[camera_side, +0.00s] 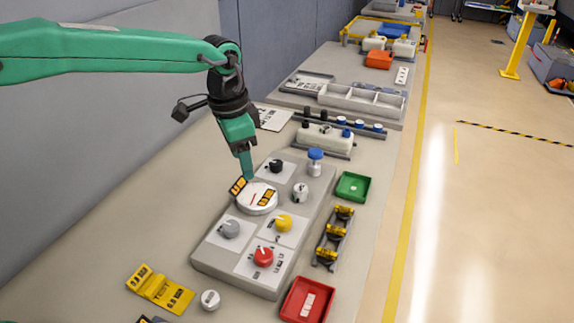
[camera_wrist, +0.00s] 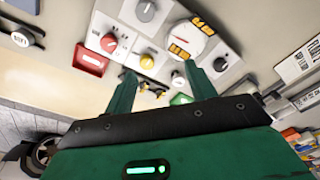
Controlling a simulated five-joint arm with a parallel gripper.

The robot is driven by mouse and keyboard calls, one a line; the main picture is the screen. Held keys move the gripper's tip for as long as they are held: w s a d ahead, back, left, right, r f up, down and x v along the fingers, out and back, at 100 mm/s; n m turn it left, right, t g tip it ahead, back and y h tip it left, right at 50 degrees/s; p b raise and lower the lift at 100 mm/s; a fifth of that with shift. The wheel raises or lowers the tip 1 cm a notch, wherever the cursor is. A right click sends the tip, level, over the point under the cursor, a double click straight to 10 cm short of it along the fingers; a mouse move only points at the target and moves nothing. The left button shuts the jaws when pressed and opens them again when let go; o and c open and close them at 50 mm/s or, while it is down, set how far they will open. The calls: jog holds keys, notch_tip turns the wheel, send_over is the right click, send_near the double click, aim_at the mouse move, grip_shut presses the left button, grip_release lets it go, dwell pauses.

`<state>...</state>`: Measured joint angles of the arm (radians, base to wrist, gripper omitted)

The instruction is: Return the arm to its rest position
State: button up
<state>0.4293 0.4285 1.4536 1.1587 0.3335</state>
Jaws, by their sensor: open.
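My green gripper (camera_side: 247,172) points down over the far part of the grey control panel (camera_side: 212,262), by the white round gauge (camera_side: 256,203). In the wrist view its two fingers (camera_wrist: 160,70) stand apart with nothing between them. I cannot tell how far the tips are above the panel. The gauge (camera_wrist: 187,38) has orange marks and shows beyond the fingers. The panel also carries a red knob (camera_side: 263,257), a yellow knob (camera_side: 284,222), a grey knob (camera_side: 229,229) and a black knob (camera_side: 276,166).
A blue-capped white bottle (camera_side: 315,165) stands at the panel's far right. A white tank (camera_side: 325,138) lies behind it. A green tray (camera_side: 353,186), a rack with yellow parts (camera_side: 333,238) and a red tray (camera_side: 307,301) line the right. A grey wall (camera_side: 80,150) borders the left. The left bench is mostly clear.

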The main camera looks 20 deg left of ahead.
jog(key=s+a+r+n+t, duration=0.2)
jog(key=s+a+r+n, duration=0.15)
jog(key=s+a, duration=0.55)
jog(key=s+a+r+n+t, duration=0.1)
jog(key=s+a+r+n, duration=0.25)
jog(key=s+a, duration=0.5)
jog(key=s+a+f+n+t, duration=0.1)
jog(key=s+a+f, duration=0.2)
jog(key=s, duration=0.4)
jog(key=shift+s+a+n+t+y, duration=0.2)
jog(key=shift+a+n+t+y, duration=0.15)
jog(key=shift+a, duration=0.25)
